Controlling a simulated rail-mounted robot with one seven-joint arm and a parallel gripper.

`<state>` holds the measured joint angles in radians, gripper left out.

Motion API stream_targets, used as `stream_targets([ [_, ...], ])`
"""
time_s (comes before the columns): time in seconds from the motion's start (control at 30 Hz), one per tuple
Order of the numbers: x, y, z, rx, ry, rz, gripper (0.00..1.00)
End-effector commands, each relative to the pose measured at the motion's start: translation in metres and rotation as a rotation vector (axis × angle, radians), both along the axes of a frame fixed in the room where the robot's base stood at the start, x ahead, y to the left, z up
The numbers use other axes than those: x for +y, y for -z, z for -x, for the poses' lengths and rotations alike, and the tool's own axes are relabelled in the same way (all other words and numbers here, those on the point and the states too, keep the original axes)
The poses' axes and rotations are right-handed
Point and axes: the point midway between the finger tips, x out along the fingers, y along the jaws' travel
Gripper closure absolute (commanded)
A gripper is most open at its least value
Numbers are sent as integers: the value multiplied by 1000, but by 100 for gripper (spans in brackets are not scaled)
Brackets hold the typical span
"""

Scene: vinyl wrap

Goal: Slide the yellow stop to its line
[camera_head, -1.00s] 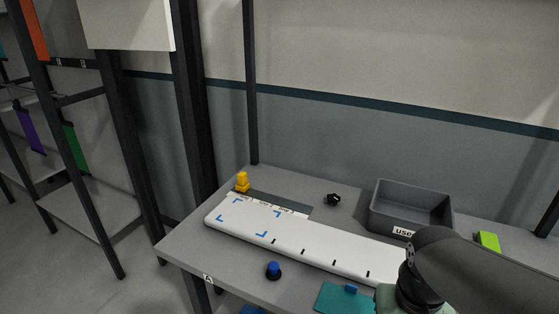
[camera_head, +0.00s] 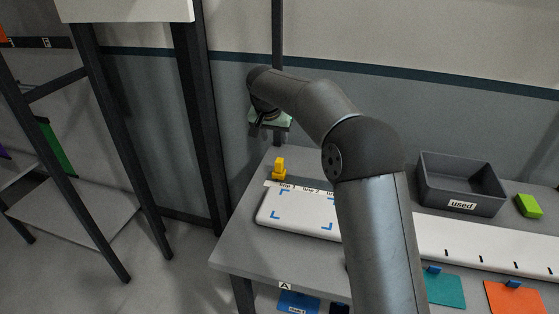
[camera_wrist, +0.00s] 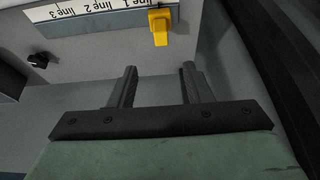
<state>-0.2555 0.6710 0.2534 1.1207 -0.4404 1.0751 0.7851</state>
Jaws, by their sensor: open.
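In the wrist view the yellow stop (camera_wrist: 159,27) sits beside the end of a label strip (camera_wrist: 92,14) marked line 1, line 2 and line 3, nearest to line 1. My gripper (camera_wrist: 156,75) is open and empty, its two fingers apart and pointing toward the stop without touching it. In the head view my gripper (camera_head: 257,129) hangs above and behind the stop, near the back left of the table.
A white board (camera_head: 300,221) with blue corner marks runs along the table, partly hidden by my arm. A grey bin (camera_head: 461,206) labelled used and a green block (camera_head: 528,206) stand at the right. A black knob (camera_wrist: 40,60) is near line 3. A dark post rises behind the table.

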Motion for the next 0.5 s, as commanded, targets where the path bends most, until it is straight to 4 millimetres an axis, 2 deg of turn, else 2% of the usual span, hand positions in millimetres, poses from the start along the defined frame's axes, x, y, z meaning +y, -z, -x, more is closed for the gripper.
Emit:
stream_targets([
  [0.5, -9, 102, -41, 3, -1, 0, 55],
])
